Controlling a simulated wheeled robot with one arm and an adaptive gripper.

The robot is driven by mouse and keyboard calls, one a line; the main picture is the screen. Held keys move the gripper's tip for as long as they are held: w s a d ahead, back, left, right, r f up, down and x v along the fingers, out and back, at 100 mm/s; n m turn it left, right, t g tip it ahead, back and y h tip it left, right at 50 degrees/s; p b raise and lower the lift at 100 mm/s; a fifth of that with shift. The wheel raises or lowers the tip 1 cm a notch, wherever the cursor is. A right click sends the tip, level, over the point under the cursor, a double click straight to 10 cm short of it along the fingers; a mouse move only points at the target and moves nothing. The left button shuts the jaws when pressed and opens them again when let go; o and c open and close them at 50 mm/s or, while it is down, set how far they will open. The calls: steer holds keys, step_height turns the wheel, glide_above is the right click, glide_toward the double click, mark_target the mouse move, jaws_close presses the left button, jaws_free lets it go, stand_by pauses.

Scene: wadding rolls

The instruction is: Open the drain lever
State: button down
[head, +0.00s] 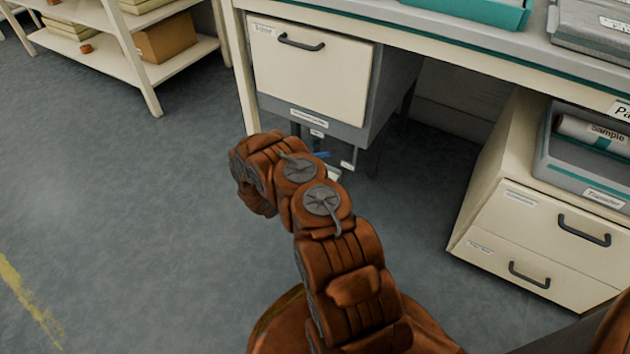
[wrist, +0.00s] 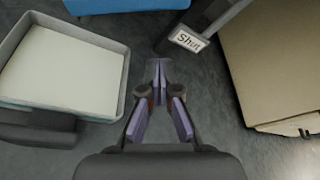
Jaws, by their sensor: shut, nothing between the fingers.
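A blue part (head: 321,154) shows under the drawer cabinet in the head view, partly hidden by my arm. A blue surface (wrist: 125,5) is cut off at the top edge of the wrist view; I cannot tell whether either is the drain lever. A label reading "Shut" (wrist: 188,40) sits on a dark grey bar, above and right of my gripper. My gripper (wrist: 157,68) is shut and empty over the dark floor, with its fingertips apart from the label. In the head view the gripper is hidden behind my arm.
A shallow tray (wrist: 122,80) with a pale inside lies left in the wrist view, and a beige block (wrist: 270,60) stands right. The cabinet (head: 310,75) hangs under the table. A drawer unit (head: 530,225) stands right. The floor at left is clear.

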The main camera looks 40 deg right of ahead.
steer(key=shift+w+d+r+b, duration=0.55)
steer(key=shift+w+d+b, duration=0.15)
steer(key=shift+d, duration=0.15)
steer(key=shift+w+d+r+b, duration=0.55)
steer(key=shift+d+b, duration=0.15)
steer(key=shift+d, duration=0.1)
steer(key=shift+w+r, duration=0.1)
